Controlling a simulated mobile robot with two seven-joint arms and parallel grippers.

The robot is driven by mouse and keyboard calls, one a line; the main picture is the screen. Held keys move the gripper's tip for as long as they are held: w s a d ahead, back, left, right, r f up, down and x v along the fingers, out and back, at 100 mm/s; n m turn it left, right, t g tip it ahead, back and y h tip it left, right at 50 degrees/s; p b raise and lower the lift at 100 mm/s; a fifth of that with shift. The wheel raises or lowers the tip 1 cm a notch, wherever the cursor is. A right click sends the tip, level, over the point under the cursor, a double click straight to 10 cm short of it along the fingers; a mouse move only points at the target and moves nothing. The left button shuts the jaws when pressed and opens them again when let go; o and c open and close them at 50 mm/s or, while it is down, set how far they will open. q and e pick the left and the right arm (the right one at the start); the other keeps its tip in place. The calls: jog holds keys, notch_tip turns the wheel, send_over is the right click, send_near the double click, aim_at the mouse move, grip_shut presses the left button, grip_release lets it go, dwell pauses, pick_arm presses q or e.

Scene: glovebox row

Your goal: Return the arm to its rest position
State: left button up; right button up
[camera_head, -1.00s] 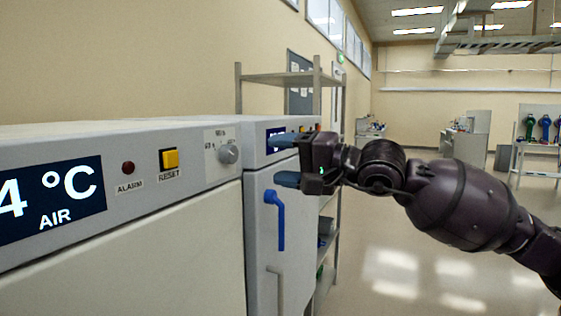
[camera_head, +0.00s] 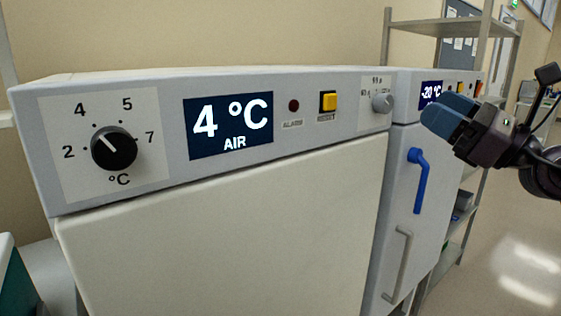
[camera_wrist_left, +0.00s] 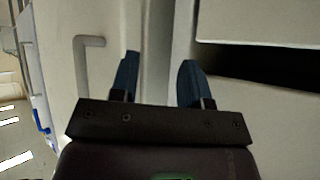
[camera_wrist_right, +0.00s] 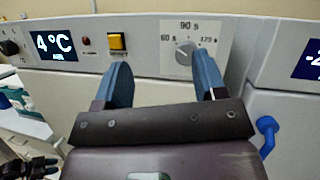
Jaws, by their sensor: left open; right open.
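My right gripper (camera_head: 440,110) is at the right of the head view, in front of the second unit's top panel, its blue fingers apart and empty. The knob (camera_head: 382,102) stands clear to the left of the fingers in the head view. My left gripper (camera_wrist_left: 159,62) is open and empty in the left wrist view, facing pale doors; it is not in the head view.
The 4 °C unit (camera_head: 225,230) has a black dial (camera_head: 114,147), display and yellow button (camera_head: 328,102). The -20 °C unit beside it has a blue handle (camera_head: 419,180) and a grey handle (camera_head: 398,263). A shelf rack (camera_head: 440,28) stands behind; open floor (camera_head: 515,270) lies right.

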jog(key=d+f+m+t+h+p, duration=0.1)
jog(key=d+f+m+t+h, duration=0.15)
jog(key=f+m+h, duration=0.9)
jog(key=d+f+m+t+h+p, duration=0.15)
jog(key=d+f+m, duration=0.25)
jog(key=f+m, duration=1.65)
jog(key=s+a+f+m+g+h, duration=0.2)
jog(key=s+f+m+g, duration=0.2)
jog(key=s+f+m, duration=0.8)
jog(key=s+a+f+m+g+h+p, duration=0.1)
jog(key=s+a+f+m+g+h, duration=0.1)
jog(key=s+f, duration=1)
jog(key=s+g, duration=0.1)
jog(key=s, duration=0.3)
jog(key=shift+f+m+g, duration=0.2)
jog(key=shift+m+g, duration=0.1)
jog(key=shift+m, duration=0.1)
jog(key=shift+s, duration=0.1)
